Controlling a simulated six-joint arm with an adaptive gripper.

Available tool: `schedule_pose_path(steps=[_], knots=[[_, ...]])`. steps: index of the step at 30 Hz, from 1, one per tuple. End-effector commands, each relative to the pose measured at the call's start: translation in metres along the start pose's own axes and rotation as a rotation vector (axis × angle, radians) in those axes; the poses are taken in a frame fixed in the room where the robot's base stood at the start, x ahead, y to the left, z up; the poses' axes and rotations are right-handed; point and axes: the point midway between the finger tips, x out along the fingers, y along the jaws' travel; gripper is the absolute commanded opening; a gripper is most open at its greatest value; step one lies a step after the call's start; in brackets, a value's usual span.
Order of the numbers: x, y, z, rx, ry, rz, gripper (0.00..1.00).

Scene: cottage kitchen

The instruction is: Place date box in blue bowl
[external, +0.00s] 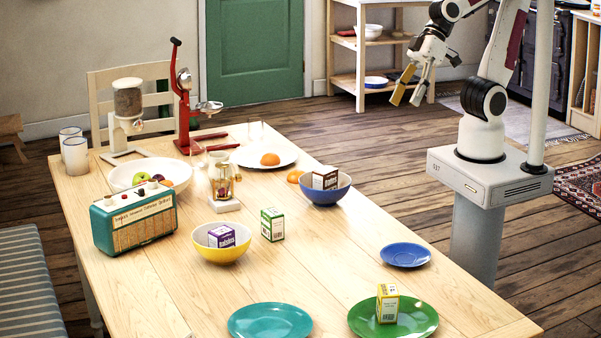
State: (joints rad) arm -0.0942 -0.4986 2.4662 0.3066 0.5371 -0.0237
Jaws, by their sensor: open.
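The blue bowl (336,194) stands near the far right edge of the wooden table. A small dark brown and white box (325,179) sits inside it, tilted, with its top above the rim. It may be the date box, but its label is too small to read for sure. My gripper (408,97) is open and empty, raised beyond the table's far right edge, well above and apart from the bowl. The bottom of the box is hidden by the bowl's wall.
A purple box (221,237) sits in a yellow bowl (222,255). A green box (272,224) stands on the table. A yellow box (387,303) stands on a green plate (420,320). Orange fruit (295,176) lies beside the blue bowl. A blue saucer (406,255) is empty.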

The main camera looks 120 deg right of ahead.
Motion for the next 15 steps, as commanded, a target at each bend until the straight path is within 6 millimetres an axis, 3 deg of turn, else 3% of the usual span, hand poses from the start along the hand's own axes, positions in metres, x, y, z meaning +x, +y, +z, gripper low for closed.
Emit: schedule_pose_path(steps=[9,15], knots=[[-0.052,0.048,0.051,-0.117,-0.090,0.147,0.61],[-0.069,0.068,0.070,-0.144,-0.126,0.212,0.61]])
